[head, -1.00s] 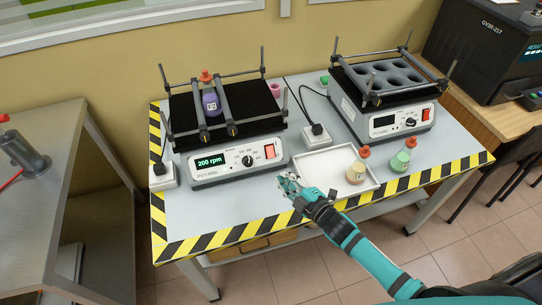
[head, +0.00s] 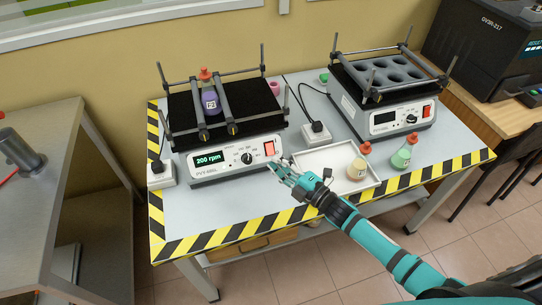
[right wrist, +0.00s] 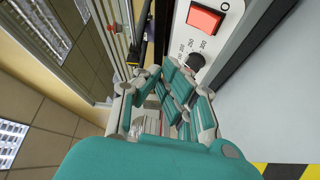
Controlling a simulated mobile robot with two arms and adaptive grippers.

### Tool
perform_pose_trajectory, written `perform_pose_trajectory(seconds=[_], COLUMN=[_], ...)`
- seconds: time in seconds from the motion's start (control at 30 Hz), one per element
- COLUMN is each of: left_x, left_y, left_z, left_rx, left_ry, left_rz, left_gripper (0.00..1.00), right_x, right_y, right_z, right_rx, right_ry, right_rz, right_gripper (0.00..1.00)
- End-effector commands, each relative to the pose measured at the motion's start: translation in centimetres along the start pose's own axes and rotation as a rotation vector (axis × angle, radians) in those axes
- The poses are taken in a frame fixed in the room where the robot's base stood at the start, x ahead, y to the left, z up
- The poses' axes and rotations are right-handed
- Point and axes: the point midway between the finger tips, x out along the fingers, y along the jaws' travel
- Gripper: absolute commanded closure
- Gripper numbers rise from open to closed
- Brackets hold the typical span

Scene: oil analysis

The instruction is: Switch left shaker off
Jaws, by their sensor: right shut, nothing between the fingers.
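The left shaker (head: 232,162) stands on the table with its display lit at "200 rpm". Its red rocker switch (head: 269,148) is at the right end of the front panel, beside the black knob (head: 246,158). A flask with purple liquid (head: 211,102) is clamped on its black platform. My right gripper (head: 275,164) is shut and empty, just in front of the panel below the switch. In the right wrist view the switch (right wrist: 204,19) and knob (right wrist: 196,61) lie just beyond the fingers (right wrist: 178,85); contact cannot be told. My left gripper is out of view.
The right shaker (head: 395,121) has a dark display. A white tray (head: 310,158) beside my right gripper holds a flask with cream liquid (head: 357,169). A green flask (head: 401,156) stands right of it. The table's front left is clear.

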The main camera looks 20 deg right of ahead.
Motion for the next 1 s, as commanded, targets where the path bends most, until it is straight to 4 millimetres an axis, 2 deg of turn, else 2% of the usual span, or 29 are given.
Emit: perform_pose_trajectory(seconds=[0.03,0.1,0.4,0.6,1.0], left_x=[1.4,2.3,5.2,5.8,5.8], left_y=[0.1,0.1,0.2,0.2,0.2], left_z=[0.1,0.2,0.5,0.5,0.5], left_rx=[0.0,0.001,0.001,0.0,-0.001], left_ry=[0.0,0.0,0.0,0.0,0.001], left_rz=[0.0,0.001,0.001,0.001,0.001], left_gripper=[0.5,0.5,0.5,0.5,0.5], right_x=[0.6,1.3,3.8,4.5,4.5], right_y=[-0.9,-1.6,-3.2,-3.4,-3.3], right_z=[0.6,1.2,2.9,3.4,3.4], right_rx=[-0.002,-0.001,0.0,0.0,0.001], right_ry=[0.0,-0.001,0.0,-0.001,-0.001], right_rz=[0.002,0.001,0.001,0.0,0.0], right_gripper=[1.0,1.0,1.0,1.0,1.0])
